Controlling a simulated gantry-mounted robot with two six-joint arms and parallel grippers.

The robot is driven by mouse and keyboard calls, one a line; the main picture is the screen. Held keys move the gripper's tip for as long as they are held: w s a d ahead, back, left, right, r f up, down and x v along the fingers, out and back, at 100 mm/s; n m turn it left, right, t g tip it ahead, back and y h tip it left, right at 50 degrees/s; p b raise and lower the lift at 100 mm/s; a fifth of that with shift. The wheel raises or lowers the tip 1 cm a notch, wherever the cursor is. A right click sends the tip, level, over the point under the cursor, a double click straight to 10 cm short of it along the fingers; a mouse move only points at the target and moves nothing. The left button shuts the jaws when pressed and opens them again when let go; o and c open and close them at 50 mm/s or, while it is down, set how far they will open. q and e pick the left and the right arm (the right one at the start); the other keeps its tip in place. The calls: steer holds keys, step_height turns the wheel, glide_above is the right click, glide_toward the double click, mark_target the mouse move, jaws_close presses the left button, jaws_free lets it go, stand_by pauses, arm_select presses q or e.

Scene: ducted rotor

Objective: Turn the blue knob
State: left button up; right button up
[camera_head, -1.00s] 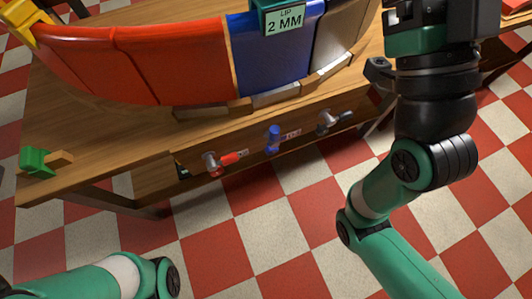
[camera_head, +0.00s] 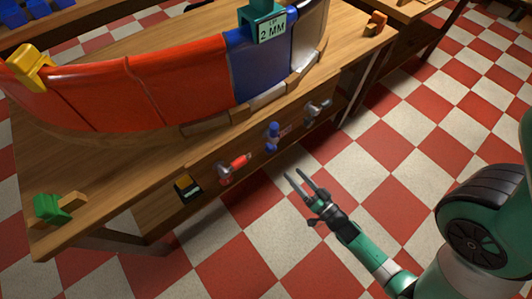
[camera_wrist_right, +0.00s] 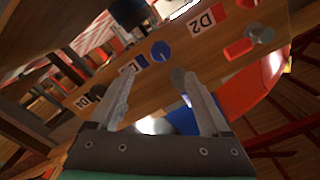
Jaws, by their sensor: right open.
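The blue knob (camera_head: 272,136) sticks out from the front edge of the wooden table, between a red-handled knob (camera_head: 234,168) and a grey knob (camera_head: 316,110). My right gripper (camera_head: 294,174) is open and empty, in front of and below the blue knob, apart from it. In the right wrist view the blue knob (camera_wrist_right: 161,50) shows just beyond the gap between the open fingertips (camera_wrist_right: 155,76), with a partly readable label beside it. My left gripper is out of view.
A curved red and blue duct (camera_head: 130,85) lies on the table (camera_head: 130,185), with a green "LIP 2 MM" gauge (camera_head: 265,22) on its top. A green clamp (camera_head: 52,208) is at the near left corner. The checkered floor in front is clear.

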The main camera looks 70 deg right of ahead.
mark_target(273, 151)
steer(key=b+x, duration=0.3)
steer(key=x, duration=0.8)
steer(key=shift+w+d+r, duration=0.1)
steer(key=shift+w, duration=0.1)
jaws_close()
